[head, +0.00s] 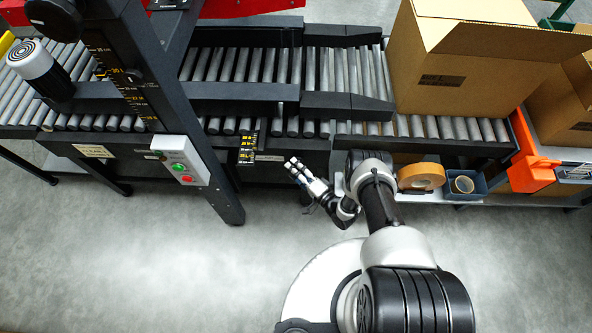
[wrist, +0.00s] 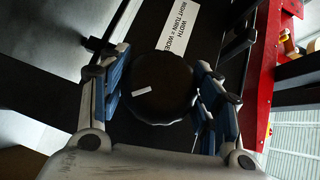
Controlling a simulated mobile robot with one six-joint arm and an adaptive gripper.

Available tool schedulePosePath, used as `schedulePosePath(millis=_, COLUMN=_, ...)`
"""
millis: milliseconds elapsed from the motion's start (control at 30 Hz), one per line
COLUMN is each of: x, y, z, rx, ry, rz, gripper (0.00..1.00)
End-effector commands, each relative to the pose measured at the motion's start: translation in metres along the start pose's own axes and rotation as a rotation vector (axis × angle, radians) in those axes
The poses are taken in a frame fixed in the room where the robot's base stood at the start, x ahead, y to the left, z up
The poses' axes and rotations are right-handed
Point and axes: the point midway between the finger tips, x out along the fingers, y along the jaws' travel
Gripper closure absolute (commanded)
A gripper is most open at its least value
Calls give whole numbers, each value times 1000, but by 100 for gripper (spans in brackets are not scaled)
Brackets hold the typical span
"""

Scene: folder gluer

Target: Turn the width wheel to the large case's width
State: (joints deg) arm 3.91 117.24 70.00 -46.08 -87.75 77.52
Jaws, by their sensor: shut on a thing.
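The width wheel (wrist: 165,95) is a round black knob with a short white mark near its left side in the wrist view. My gripper (wrist: 160,78) is shut on it, one blue-padded finger on each side. A white label (wrist: 182,40) beside the wheel reads "WIDTH" and "RIGHT TURN = WIDE", its end cut off. In the head view my gripper (head: 298,170) is at the conveyor's front side, and the wheel cannot be made out. A black and yellow scale (head: 247,148) sits left of it, its reading too small to tell. An open large cardboard case (head: 470,65) stands on the rollers at right.
A dark post (head: 165,85) with a height scale and a green and red button box (head: 181,160) stands left of my arm. Tape (head: 421,176) and a blue bin (head: 463,185) lie to the right. The floor in front is clear.

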Motion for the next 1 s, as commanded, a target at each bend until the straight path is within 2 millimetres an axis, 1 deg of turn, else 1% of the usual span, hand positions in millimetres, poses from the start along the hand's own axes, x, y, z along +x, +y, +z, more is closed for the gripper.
schedulePosePath(millis=400, x=0, y=0, z=-1, rx=2, ry=1, rz=-4, gripper=66)
schedulePosePath(millis=433, x=0, y=0, z=-1, rx=2, ry=1, rz=-4, gripper=40)
schedulePosePath(millis=700, x=0, y=0, z=0, rx=2, ry=1, rz=-4, gripper=22)
schedulePosePath(millis=1000, x=0, y=0, z=0, rx=2, ry=0, rz=-3, gripper=21)
